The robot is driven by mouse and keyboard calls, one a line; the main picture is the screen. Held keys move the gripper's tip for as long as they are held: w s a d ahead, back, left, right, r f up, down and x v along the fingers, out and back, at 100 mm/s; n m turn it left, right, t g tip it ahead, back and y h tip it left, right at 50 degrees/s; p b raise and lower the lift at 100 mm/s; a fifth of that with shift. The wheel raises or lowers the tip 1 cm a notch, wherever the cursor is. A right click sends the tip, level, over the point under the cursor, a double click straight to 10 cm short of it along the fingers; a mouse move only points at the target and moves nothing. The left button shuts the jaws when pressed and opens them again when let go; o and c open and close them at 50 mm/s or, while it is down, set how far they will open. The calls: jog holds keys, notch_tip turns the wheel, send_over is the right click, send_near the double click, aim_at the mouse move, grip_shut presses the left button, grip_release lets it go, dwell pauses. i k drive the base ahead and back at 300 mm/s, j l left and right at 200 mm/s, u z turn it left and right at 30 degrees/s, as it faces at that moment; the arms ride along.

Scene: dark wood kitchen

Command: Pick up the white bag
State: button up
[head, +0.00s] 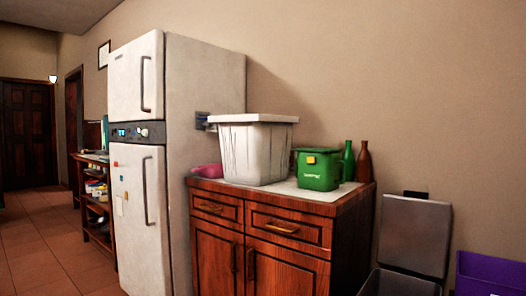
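No clear white bag shows in the head view. A large whitish bin-like container (252,152) with a wide rim stands upright on the wooden cabinet (262,232); it looks like a rigid tub, and I cannot see inside it. My gripper is not in view.
A green bin (318,170), a green bottle (348,160) and a brown bottle (363,162) stand right of the tub. A pink item (206,170) lies left. A white fridge (150,170) is left; a grey open-lidded bin (413,238) and purple crate (490,274) are right. Floor is free at left.

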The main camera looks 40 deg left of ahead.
aim_at(255, 148)
jog(key=u, duration=1.5)
